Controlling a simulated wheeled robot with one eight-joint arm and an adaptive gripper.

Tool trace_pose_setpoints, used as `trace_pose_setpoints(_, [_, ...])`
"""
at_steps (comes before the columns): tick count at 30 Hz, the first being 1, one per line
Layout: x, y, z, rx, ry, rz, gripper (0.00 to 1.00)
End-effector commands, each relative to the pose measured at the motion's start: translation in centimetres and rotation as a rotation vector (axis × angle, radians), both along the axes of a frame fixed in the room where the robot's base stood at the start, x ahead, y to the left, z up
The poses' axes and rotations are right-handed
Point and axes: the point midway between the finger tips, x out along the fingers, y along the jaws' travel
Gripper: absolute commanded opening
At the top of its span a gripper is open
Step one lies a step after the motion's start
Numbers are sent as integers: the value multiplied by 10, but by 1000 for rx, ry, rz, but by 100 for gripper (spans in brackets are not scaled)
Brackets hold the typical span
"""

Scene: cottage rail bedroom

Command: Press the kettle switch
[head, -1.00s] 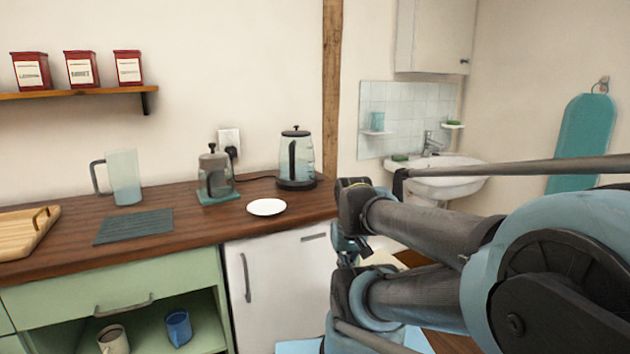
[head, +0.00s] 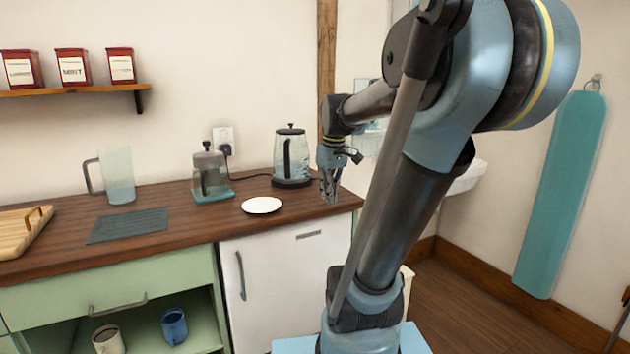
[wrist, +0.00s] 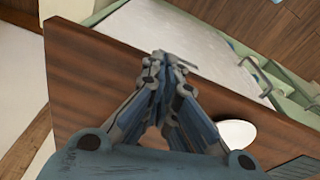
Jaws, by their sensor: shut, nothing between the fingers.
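The kettle (head: 293,160) is glass with a black lid, handle and base. It stands upright at the back right of the wooden counter, with a cord running to the wall socket. Its switch is too small to make out. My gripper (head: 330,199) points down over the counter's right end, to the right of the kettle and apart from it. In the wrist view my gripper (wrist: 163,56) is shut and empty, with its fingertips together above the wood. The kettle is not in the wrist view.
A white saucer (head: 262,205) lies in front of the kettle; it also shows in the wrist view (wrist: 238,134). A French press (head: 210,176) stands on a teal mat left of the kettle. A glass jug (head: 117,176) and dark mat (head: 128,225) are farther left.

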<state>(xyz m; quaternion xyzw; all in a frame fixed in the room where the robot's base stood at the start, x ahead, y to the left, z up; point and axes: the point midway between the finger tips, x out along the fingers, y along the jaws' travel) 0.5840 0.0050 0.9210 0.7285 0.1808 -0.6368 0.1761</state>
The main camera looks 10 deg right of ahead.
Motion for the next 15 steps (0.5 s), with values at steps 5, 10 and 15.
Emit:
trace_pose_setpoints(5, [58, 0, 35, -4, 15, 148, 0])
trace_pose_setpoints(10, [113, -1, 60, -4, 26, 291, 0])
trace_pose_setpoints(15, [159, -3, 76, -2, 34, 414, 0])
